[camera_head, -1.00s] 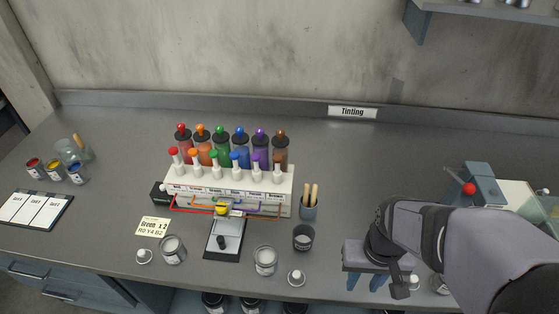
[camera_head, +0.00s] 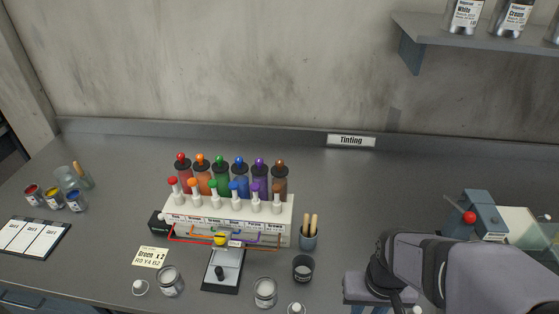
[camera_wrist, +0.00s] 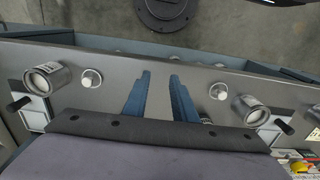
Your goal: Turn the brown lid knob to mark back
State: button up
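The brown lid knob (camera_head: 280,163) sits on the dark lid of the brown canister (camera_head: 279,184), at the right end of the row of colour canisters on the white tinting dispenser (camera_head: 230,212). The knob is small here, and I cannot make out its marks or which way it points. My gripper shows in the wrist view (camera_wrist: 160,78) with its two blue fingers apart and nothing between them. In the head view my gripper is low at the right, well away from the brown canister, with its fingers mostly cut off by the bottom edge.
White valves with coloured tips (camera_head: 255,197) stand before the canisters. A pot of wooden sticks (camera_head: 308,238), a dark cup (camera_head: 303,268) and a glass jar (camera_head: 265,292) stand between the dispenser and my arm. A shelf (camera_head: 480,35) hangs upper right. The back bench is clear.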

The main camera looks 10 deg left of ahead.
aim_at(280, 161)
jog(key=w+a+r+t+h+b, duration=0.2)
jog(key=w+a+r+t+h, duration=0.1)
jog(key=w, duration=0.5)
jog(key=w+a+r+t+h+b, duration=0.2)
jog(key=w+r, duration=0.1)
jog(key=w, duration=0.5)
jog(key=w+a+r+m+t+b, duration=0.1)
jog(key=w+a+r+t, duration=0.25)
jog(key=a, duration=0.25)
jog(key=w+a+r+m+t+y+b, duration=0.1)
jog(key=w+a+r+t, duration=0.1)
jog(key=a+r, duration=0.3)
jog(key=w+a+r+m+t+b, duration=0.1)
jog(key=w+a+r+t, duration=0.2)
jog(key=a, duration=0.4)
jog(key=shift+g+y, duration=0.25)
jog(key=shift+y, duration=0.05)
jog(key=shift+r+p+x, duration=0.15)
jog(key=shift+p+x, duration=0.65)
jog(key=shift+x, duration=0.8)
jog(key=shift+r+p+x, duration=0.1)
jog(key=shift+p+x, duration=0.7)
jog(key=shift+x, duration=0.75)
jog(key=shift+w+f, duration=0.35)
jog(key=shift+w, duration=0.35)
jog(key=shift+c, duration=0.3)
grip_shut()
